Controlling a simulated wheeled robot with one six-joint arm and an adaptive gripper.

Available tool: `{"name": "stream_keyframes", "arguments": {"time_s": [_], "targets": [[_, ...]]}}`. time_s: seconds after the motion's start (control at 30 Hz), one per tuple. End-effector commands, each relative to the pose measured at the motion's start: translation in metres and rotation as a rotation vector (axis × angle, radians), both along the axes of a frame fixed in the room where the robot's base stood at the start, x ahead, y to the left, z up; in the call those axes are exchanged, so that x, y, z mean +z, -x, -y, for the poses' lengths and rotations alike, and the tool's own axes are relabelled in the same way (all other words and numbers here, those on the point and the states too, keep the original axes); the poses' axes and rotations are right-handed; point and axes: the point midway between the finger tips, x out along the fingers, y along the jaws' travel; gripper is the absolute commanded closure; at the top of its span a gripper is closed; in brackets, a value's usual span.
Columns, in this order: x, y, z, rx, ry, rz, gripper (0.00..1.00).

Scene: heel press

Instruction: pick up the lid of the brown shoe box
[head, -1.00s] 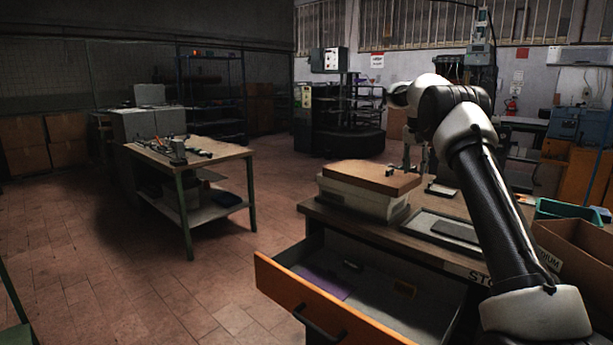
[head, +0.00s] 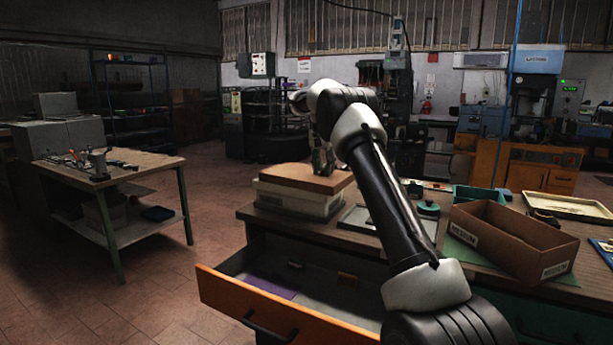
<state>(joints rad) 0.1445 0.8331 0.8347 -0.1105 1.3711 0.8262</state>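A flat brown lid-like panel (head: 300,179) lies on top of a pale box (head: 290,200) at the left end of the workbench. An open brown cardboard box (head: 513,238), marked MEDIUM, stands without a lid at the right of the bench. I cannot tell for certain that the panel is this box's lid. My gripper (head: 322,165) points down at the panel's back right part, partly behind my arm. It is small and dark there, so I cannot tell whether it touches the panel or whether its fingers are open.
An orange-fronted drawer (head: 285,310) stands open below the bench. A dark-framed tray (head: 362,222) lies right of the pale box. A teal bin (head: 478,194) and a pale tray (head: 570,206) are near the cardboard box. A separate table (head: 150,165) stands left across open floor.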

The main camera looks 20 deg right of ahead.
Motion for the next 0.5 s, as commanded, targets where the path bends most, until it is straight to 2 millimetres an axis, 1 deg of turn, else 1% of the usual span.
{"name": "stream_keyframes", "arguments": {"time_s": [0.2,0.23,0.37,0.4,0.43,0.5], "targets": [[-0.0017,-0.0001,0.0001,0.000,0.000,0.000,0.64],[-0.0017,-0.0001,0.0001,0.001,0.000,0.000,0.66],[-0.0016,-0.0001,0.0001,0.001,0.000,0.000,0.90],[-0.0016,-0.0002,0.0001,0.001,0.000,0.000,0.97],[-0.0016,-0.0002,0.0001,0.001,0.000,0.000,1.00],[-0.0015,-0.0002,0.0000,0.001,0.000,0.000,1.00]]}}
